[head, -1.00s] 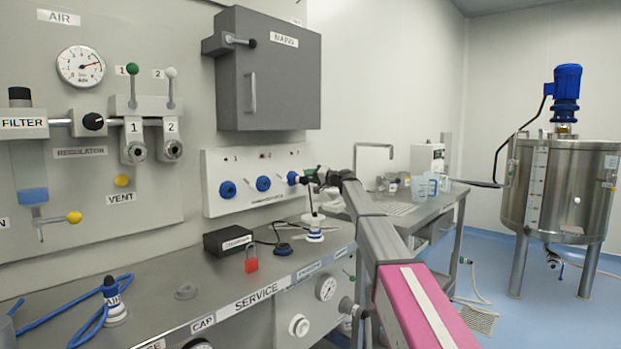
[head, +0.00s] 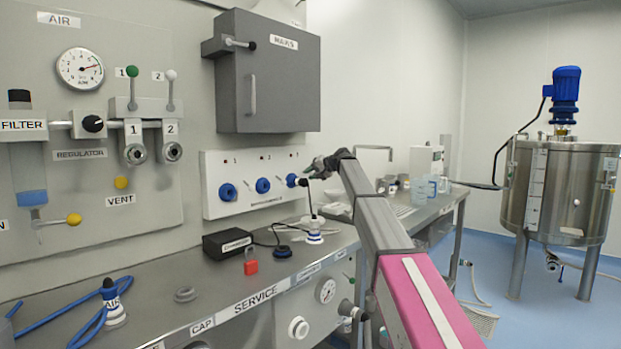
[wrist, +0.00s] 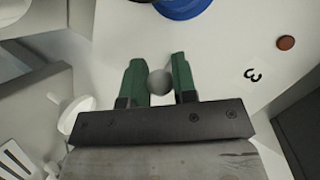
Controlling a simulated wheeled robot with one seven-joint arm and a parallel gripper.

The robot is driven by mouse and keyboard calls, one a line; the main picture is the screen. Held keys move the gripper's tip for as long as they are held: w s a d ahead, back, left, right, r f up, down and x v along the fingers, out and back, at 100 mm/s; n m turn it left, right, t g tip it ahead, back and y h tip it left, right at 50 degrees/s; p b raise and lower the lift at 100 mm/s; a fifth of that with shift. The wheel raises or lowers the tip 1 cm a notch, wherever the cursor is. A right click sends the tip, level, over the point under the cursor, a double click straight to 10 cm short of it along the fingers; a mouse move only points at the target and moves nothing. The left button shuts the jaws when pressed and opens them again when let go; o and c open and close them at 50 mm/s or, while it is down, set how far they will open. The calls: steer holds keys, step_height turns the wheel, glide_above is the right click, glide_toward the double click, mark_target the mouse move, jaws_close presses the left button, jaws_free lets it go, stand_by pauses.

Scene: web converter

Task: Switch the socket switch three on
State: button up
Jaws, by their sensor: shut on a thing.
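The white socket panel (head: 240,210) is on the wall below the grey cabinet, with three blue sockets in a row. The third socket (head: 291,180) is at its right end; a blue socket also shows at the top of the wrist view (wrist: 183,6). The label 3 (wrist: 253,75) and a dull red round lamp (wrist: 286,42) are to its right. My gripper (head: 312,171) is at the panel's right end. In the wrist view its green fingers (wrist: 158,66) are shut on a grey ball-shaped knob (wrist: 159,83). The knob's stem and the switch's position are hidden.
The grey cabinet (head: 268,75) juts out above the panel. Below, the bench (head: 215,285) holds a black box (head: 227,243), a red padlock (head: 251,266) and a white-based blue plug (head: 314,236). A side table with jugs (head: 425,187) stands to the right.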

steer(key=shift+w+a+r+m+g+h, duration=0.15)
steer(key=shift+r+g+h, duration=0.45)
steer(key=shift+h, duration=0.35)
steer(key=shift+w+r+m+g+h, duration=0.15)
steer(key=shift+r+g+h, duration=0.3)
steer(key=shift+g+h, duration=0.4)
steer(key=shift+s+h, duration=0.1)
steer(key=shift+h, duration=0.2)
steer(key=o, duration=0.9)
steer(key=shift+r, duration=0.1)
steer(key=v, duration=1)
steer(key=shift+s+d+r, duration=0.15)
steer(key=shift+d+r, duration=0.05)
steer(key=shift+d, duration=0.05)
